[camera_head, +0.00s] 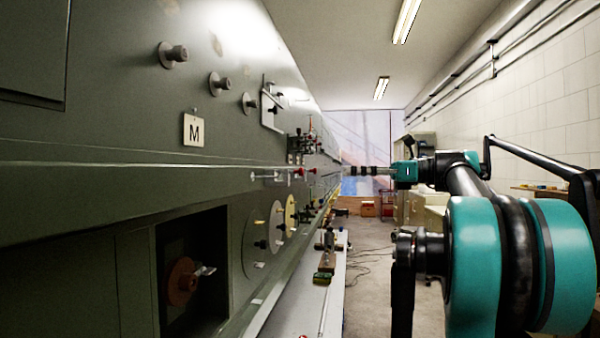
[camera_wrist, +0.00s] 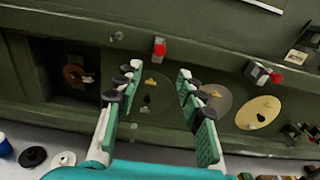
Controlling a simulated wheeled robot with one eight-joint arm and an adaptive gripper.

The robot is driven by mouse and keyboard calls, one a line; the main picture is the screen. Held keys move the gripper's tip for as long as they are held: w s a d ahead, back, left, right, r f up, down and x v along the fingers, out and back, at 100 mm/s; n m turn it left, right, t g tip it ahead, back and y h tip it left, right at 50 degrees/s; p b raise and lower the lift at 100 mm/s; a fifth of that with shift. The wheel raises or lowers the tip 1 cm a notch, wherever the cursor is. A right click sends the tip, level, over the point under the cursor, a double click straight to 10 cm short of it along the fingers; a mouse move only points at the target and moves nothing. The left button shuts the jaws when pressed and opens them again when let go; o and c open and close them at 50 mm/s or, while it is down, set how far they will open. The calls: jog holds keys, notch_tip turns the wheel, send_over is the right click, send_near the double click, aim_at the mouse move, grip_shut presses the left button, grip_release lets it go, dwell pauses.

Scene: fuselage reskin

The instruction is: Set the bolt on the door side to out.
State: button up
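Two small bolts with red ends sit on the dark green fuselage panel. In the wrist view one red-ended bolt (camera_wrist: 159,48) is above the gap between my fingertips, and another (camera_wrist: 264,74) is farther right. In the head view red ends show at a left bolt (camera_head: 299,172) and a right bolt (camera_head: 313,170). I cannot tell which one is the door-side bolt or how each is set. My gripper (camera_wrist: 158,80) is open and empty, its two green-padded fingers apart and pointing at the panel. It also shows in the head view (camera_head: 350,171), right of the bolts and apart from them.
Below the bolts are round discs, one yellow (camera_wrist: 259,113). A recess with an orange knob (camera_head: 183,282) lies at left. Knobs (camera_head: 173,55) and an M plate (camera_head: 194,130) are higher up. A bench (camera_head: 300,300) with small items runs below the panel.

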aim_at(302, 171)
jog(key=w+a, duration=0.1)
jog(key=a, duration=0.8)
jog(key=w+a, duration=0.1)
jog(key=a, duration=0.3)
jog(key=shift+w+a, duration=0.3)
grip_shut()
